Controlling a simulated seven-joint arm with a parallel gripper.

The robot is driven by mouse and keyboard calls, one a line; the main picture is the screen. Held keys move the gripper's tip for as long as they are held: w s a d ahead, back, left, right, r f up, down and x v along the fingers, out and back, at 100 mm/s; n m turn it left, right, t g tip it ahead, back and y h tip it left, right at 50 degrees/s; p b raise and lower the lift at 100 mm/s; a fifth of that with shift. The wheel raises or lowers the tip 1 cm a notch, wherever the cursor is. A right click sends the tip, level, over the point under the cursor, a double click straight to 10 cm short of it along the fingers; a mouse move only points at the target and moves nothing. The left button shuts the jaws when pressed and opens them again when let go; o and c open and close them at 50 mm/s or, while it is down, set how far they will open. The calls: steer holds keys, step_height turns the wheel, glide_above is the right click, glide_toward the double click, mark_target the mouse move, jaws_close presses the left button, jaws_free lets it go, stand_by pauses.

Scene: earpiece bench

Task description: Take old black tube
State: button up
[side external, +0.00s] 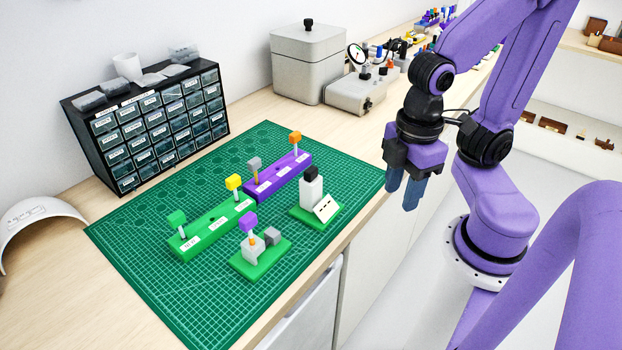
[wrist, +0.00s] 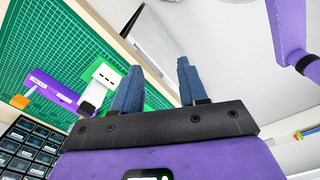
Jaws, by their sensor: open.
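A black-topped piece (side external: 311,173) stands upright in a white block (side external: 311,193) on a small green base (side external: 318,218), beside a tilted white card with dark marks. In the wrist view the black top (wrist: 86,109) and the marked white card (wrist: 105,76) show at the left, partly beside a finger. How far the black piece reaches down into the block is hidden. My gripper (side external: 404,196) is open and empty, fingers pointing down, to the right of the black piece and out past the bench's front edge. Its two blue fingers (wrist: 158,70) show apart in the wrist view.
On the green mat (side external: 140,250) are a purple rack (side external: 278,178) with grey- and orange-topped pieces, a green rack (side external: 212,228) with green- and yellow-topped pieces, and another green base (side external: 262,258) with a purple-topped piece and grey cube. A drawer cabinet (side external: 150,125) stands behind.

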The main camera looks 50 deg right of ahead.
steer(key=shift+c, duration=0.3)
steer(key=shift+w, duration=0.1)
steer(key=shift+c, duration=0.3)
steer(key=n, duration=0.6)
glide_toward(311, 169)
steer(key=shift+w+a+f, duration=0.1)
steer(key=shift+a+f, duration=0.05)
steer(key=shift+f, duration=4.15)
jaws_close()
